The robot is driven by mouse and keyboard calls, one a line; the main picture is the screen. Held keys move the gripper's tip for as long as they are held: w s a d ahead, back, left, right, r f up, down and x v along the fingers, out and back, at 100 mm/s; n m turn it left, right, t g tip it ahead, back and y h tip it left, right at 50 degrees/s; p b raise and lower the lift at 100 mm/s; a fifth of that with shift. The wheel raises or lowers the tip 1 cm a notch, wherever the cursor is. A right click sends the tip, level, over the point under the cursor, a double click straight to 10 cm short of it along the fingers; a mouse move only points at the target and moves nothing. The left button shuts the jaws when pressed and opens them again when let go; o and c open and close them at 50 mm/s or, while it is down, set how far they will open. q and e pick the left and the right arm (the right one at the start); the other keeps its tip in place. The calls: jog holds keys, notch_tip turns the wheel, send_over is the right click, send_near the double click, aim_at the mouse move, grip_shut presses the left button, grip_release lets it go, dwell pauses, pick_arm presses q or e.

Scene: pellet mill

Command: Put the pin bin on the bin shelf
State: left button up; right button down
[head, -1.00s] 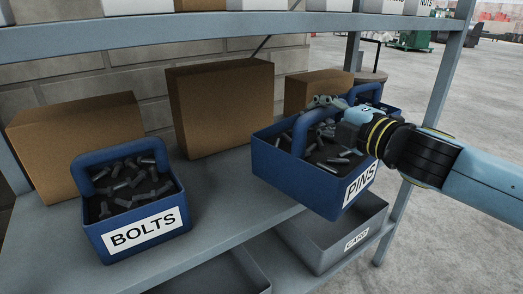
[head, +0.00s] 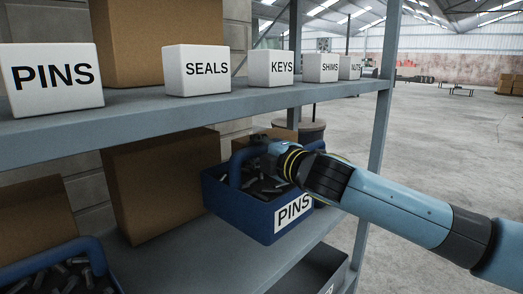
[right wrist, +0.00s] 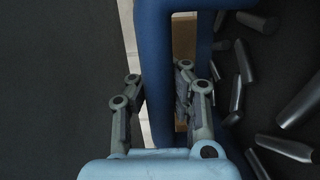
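The blue pin bin (head: 239,207), with a PINS label and metal pins inside, is at the lower shelf (head: 190,262) in the head view. I cannot tell whether its base rests on the board or hangs just above it. My right gripper (head: 274,161) is at its handle. In the right wrist view the fingers (right wrist: 160,105) sit on both sides of the blue handle (right wrist: 154,50) and look closed on it. Pins (right wrist: 237,85) lie beside the handle. My left gripper is not in view.
The bolts bin (head: 60,277) is at lower left, partly cut off. Cardboard boxes (head: 160,185) stand behind. The upper shelf (head: 200,107) carries white blocks labelled PINS (head: 52,80), SEALS (head: 196,70), KEYS (head: 273,68) and others. A shelf post (head: 378,130) stands to the right; open floor lies beyond.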

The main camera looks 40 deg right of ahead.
aim_at(223, 174)
jog(key=w+a+f, duration=0.2)
jog(key=w+a, duration=0.1)
jog(key=w+a+f, duration=0.1)
jog(key=w+a, duration=0.1)
jog(key=shift+w+f, duration=0.25)
jog(key=shift+f, duration=0.15)
notch_tip(223, 174, down, 4)
jog(key=shift+f+b, duration=0.1)
jog(key=shift+b, duration=0.85)
jog(key=c, duration=2)
grip_release()
jog(key=shift+f, duration=0.3)
jog(key=o, duration=0.6)
jog(key=shift+s+r, duration=0.1)
